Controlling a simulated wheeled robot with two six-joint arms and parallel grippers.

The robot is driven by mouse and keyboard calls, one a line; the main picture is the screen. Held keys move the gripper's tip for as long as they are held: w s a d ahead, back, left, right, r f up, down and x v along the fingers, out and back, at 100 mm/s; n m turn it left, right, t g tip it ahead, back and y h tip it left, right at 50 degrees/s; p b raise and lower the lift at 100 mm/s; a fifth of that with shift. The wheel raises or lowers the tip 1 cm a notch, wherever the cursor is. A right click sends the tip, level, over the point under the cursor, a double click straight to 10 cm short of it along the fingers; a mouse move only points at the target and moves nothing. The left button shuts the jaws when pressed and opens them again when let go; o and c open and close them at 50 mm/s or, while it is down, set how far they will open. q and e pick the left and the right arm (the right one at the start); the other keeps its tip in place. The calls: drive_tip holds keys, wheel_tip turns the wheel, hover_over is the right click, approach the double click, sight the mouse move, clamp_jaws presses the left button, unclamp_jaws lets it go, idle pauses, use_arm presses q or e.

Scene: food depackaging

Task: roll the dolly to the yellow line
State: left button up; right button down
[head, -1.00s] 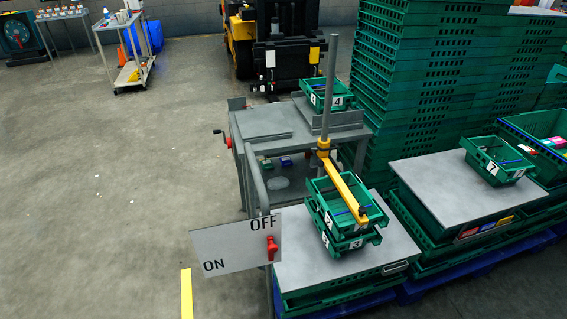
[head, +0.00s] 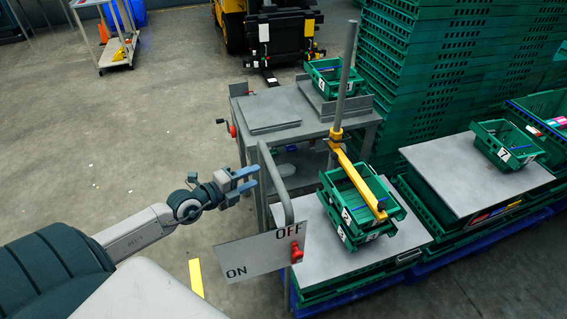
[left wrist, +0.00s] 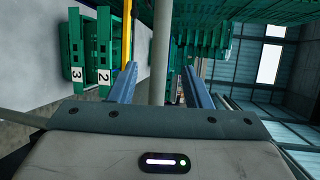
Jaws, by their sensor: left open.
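A yellow line (head: 196,277) lies on the floor at the lower left of the head view. A grey bent-tube handle (head: 278,172) stands beside the grey cart and the crate stacks; I cannot tell which of these it belongs to. My left gripper (head: 255,178) is open and empty, just left of the handle. In the left wrist view its fingers (left wrist: 160,86) point ahead, with a grey upright bar (left wrist: 159,45) showing between them. I cannot tell whether that bar is the handle or the post. No dolly is clearly identifiable. My right gripper is not in view.
An ON/OFF sign with a red switch (head: 296,252) hangs below the handle. Numbered green bins (head: 345,215) sit under a yellow arm (head: 358,182). A grey cart (head: 265,112) and tall green crates (head: 440,70) stand behind. Floor at left is clear.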

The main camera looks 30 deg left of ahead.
sight(273, 168)
use_arm(q)
drive_tip(key=b+x, duration=0.2)
drive_tip(key=x, duration=0.6)
drive_tip(key=shift+w+f+b, duration=0.15)
drive_tip(key=shift+w+b, duration=0.15)
drive_tip(key=shift+x, duration=0.8)
clamp_jaws()
